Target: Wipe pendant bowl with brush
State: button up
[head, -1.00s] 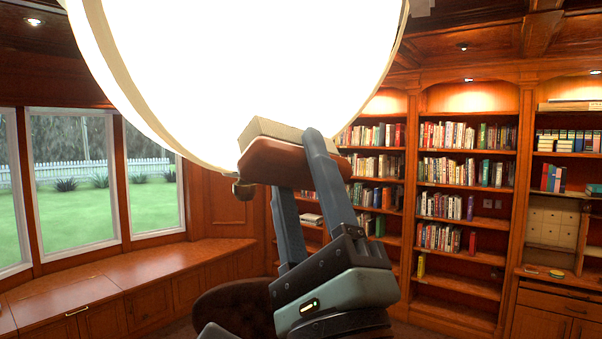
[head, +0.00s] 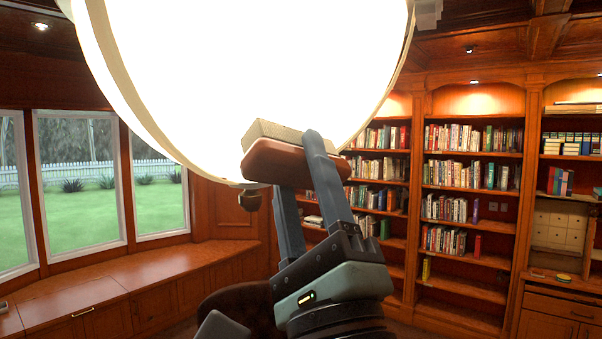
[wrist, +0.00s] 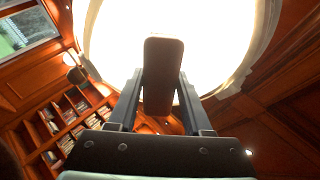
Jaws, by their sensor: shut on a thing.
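The pendant bowl (head: 240,70) is a large, glowing white bowl with a cream rim band, filling the top of the head view. It also fills the top of the wrist view (wrist: 120,45). The brush (head: 285,163) has a reddish-brown back and a pale bristle block (head: 275,137) on its upper side. My gripper (head: 296,165) is shut on the brush, one finger on each side. The bristles overlap the lower part of the bowl in the head view; I cannot tell whether they touch it. In the wrist view the brush back (wrist: 162,75) stands between the fingers and hides the bristles.
Bookshelves (head: 470,190) line the right wall. A window bench (head: 130,280) runs along the left under the windows. A dark chair back (head: 235,305) stands below my arm.

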jog(key=shift+s+d+r+p, duration=0.3)
jog(key=shift+d+r, duration=0.25)
jog(key=shift+d, duration=0.25)
jog(key=shift+s+d+r+p, duration=0.15)
jog(key=shift+s+d+r, duration=0.15)
jog(key=shift+d+r, duration=0.4)
jog(key=shift+d, duration=0.1)
jog(key=shift+w+a+f, duration=0.3)
jog(key=shift+a+f, duration=0.25)
jog(key=shift+a, duration=0.2)
jog(key=shift+w+a+f, duration=0.25)
jog(key=shift+a+f, duration=0.3)
jog(key=shift+a, duration=0.3)
jog(key=shift+s+a+p, duration=0.2)
jog(key=shift+p, duration=0.1)
jog(key=shift+s+d+r+p, duration=0.3)
jog(key=shift+d+r, duration=0.3)
jog(key=shift+d, duration=0.15)
jog(key=shift+s+d+r+p, duration=0.3)
jog(key=shift+d+r, duration=0.3)
jog(key=shift+d, duration=0.15)
jog(key=shift+w+r, duration=0.1)
jog(key=shift+r, duration=0.05)
